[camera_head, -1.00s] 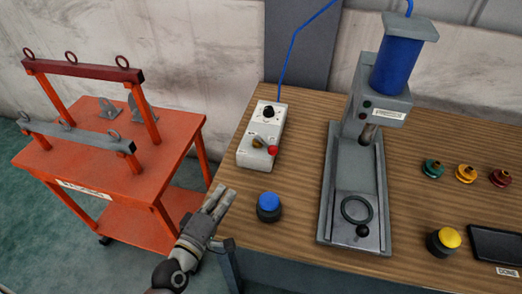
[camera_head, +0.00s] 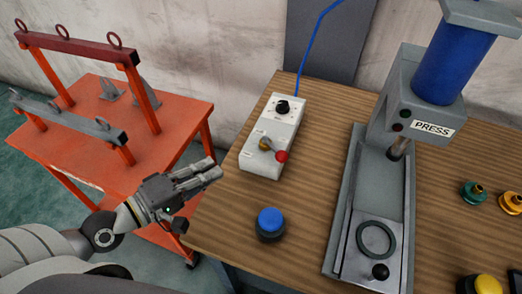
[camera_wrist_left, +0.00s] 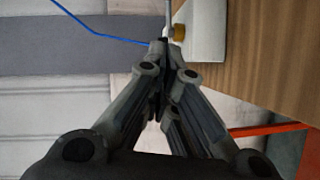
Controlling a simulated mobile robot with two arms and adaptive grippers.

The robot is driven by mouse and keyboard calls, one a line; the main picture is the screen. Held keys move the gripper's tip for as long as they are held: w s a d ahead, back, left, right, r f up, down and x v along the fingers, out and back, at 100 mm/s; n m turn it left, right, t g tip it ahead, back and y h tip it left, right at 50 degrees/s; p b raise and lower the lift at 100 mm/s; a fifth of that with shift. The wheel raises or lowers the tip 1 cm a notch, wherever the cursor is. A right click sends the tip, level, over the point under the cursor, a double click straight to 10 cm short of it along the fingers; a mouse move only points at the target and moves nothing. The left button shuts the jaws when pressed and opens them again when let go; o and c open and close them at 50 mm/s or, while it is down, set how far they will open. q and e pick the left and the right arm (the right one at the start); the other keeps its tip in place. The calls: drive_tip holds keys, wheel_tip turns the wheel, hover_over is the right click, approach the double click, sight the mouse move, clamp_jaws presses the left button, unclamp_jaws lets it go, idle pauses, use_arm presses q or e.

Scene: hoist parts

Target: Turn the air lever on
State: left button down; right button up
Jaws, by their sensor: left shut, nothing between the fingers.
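The air lever (camera_head: 272,149) has a brass pivot and a red knob (camera_head: 282,156). It sits on the lower part of a white control box (camera_head: 285,125) on the wooden table. The lever points right and slightly down in the head view. My left gripper (camera_head: 216,168) is shut and empty, left of the box and apart from it, near the table's left edge. In the left wrist view the shut fingers (camera_wrist_left: 163,48) point toward the white box (camera_wrist_left: 207,30), whose brass pivot (camera_wrist_left: 179,32) shows just beyond the tips. My right gripper is not in view.
A blue button (camera_head: 270,222) stands in front of the box. The press (camera_head: 375,215) stands to the right. An orange cart (camera_head: 100,145) with lifting beams is at the left. A blue hose (camera_head: 310,40) rises from the box. Bare table (camera_head: 315,180) lies between box and press.

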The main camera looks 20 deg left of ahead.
use_arm(q)
drive_tip(key=w, duration=0.1)
drive_tip(key=p, duration=0.5)
approach(274, 147)
drive_tip(key=w+a, duration=0.2)
drive_tip(key=w, duration=0.1)
drive_tip(key=d, duration=0.1)
drive_tip(key=w+d+p, duration=0.1)
drive_tip(key=d, duration=0.2)
drive_tip(key=shift+w+d+f, duration=0.15)
drive_tip(key=shift+w+d, duration=0.05)
drive_tip(key=shift+w, duration=0.1)
